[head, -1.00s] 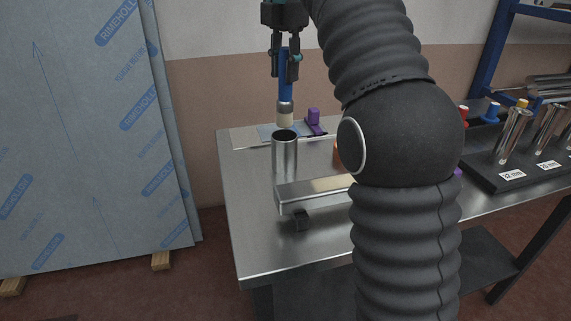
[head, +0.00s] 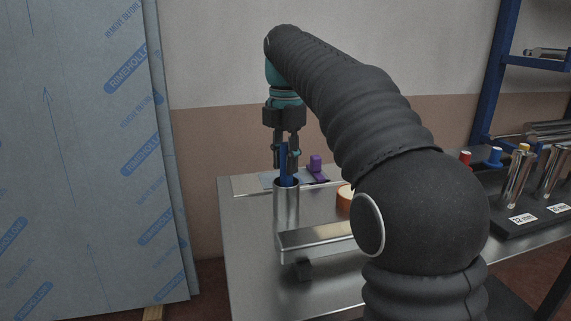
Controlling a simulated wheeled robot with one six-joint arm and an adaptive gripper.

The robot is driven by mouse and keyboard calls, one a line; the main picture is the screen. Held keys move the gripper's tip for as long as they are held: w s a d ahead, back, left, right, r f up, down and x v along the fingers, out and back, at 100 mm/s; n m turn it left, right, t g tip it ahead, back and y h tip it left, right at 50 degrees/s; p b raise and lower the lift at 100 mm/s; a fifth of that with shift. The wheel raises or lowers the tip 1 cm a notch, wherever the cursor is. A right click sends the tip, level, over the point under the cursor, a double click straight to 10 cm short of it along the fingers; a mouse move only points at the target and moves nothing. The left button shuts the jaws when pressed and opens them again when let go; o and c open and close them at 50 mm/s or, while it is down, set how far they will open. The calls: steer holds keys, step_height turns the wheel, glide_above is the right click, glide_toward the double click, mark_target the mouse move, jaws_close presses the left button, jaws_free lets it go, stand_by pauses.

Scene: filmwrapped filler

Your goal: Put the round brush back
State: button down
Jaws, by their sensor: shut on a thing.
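The round brush (head: 287,179) has a blue handle; its lower part and bristles are hidden inside the metal cup. The cup (head: 286,209) is a shiny upright cylinder on the steel table. My gripper (head: 287,167) is above the cup's rim with its fingers shut around the blue handle. The handle looks roughly upright. I cannot tell whether the brush touches the bottom of the cup.
A purple item (head: 315,165) and an orange roll (head: 345,198) are close by. A black rack with metal tubes (head: 518,182) stands at right. Film-wrapped sheets (head: 85,160) lean at left.

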steer(key=shift+f, duration=0.1)
steer(key=c, duration=0.9)
jaws_free()
step_height(320, 180, up, 8)
steer(key=p, duration=0.3)
steer(key=shift+f, duration=0.1)
